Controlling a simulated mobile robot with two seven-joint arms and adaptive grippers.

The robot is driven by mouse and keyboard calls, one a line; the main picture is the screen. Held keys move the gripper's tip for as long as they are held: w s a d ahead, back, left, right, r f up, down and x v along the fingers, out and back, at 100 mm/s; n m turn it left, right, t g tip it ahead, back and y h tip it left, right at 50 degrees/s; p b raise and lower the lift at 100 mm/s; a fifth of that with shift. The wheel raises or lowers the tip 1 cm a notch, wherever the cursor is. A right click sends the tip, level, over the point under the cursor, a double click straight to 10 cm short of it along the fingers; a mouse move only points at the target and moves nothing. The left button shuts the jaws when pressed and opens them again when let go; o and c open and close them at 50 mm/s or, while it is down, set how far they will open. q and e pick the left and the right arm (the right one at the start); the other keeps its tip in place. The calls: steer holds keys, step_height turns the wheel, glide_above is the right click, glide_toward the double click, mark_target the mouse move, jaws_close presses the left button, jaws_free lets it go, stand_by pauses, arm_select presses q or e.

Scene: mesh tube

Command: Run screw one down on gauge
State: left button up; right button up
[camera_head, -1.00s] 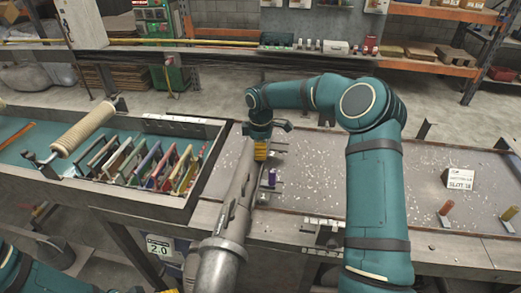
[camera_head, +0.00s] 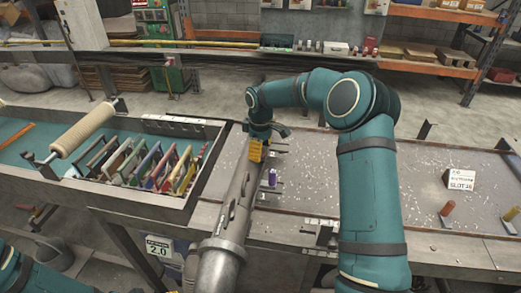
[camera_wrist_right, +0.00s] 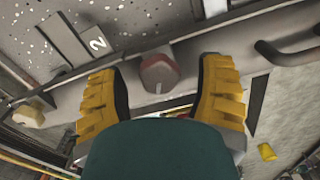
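A long grey metal tube (camera_head: 234,205) runs from the near edge up across the bench. My right gripper (camera_head: 257,150) is at its far end, with yellow fingers. In the right wrist view, the gripper (camera_wrist_right: 160,90) is open, with a finger on each side of a dark red knob (camera_wrist_right: 158,73) on the tube; gaps show on both sides. A plate marked 2 (camera_wrist_right: 96,43) lies beside the tube. A card reading 2.0 (camera_head: 158,246) hangs below the bench; I cannot tell if it is the gauge. My left gripper is not in view; part of my left arm shows at bottom left.
A tray (camera_head: 150,206) at left holds several coloured frames and a beige roll (camera_head: 82,129). A purple-topped peg (camera_head: 272,177) stands just right of the tube. A slot sign (camera_head: 461,179) and an orange-brown peg (camera_head: 447,208) are at right. The speckled bench is otherwise mostly clear.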

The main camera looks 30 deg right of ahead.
steer(key=shift+r, duration=0.1)
step_height(320, 180, up, 12)
stand_by(0.5)
stand_by(2.0)
step_height(320, 180, down, 12)
steer(key=n, duration=1.2)
steer(key=shift+b, duration=0.35)
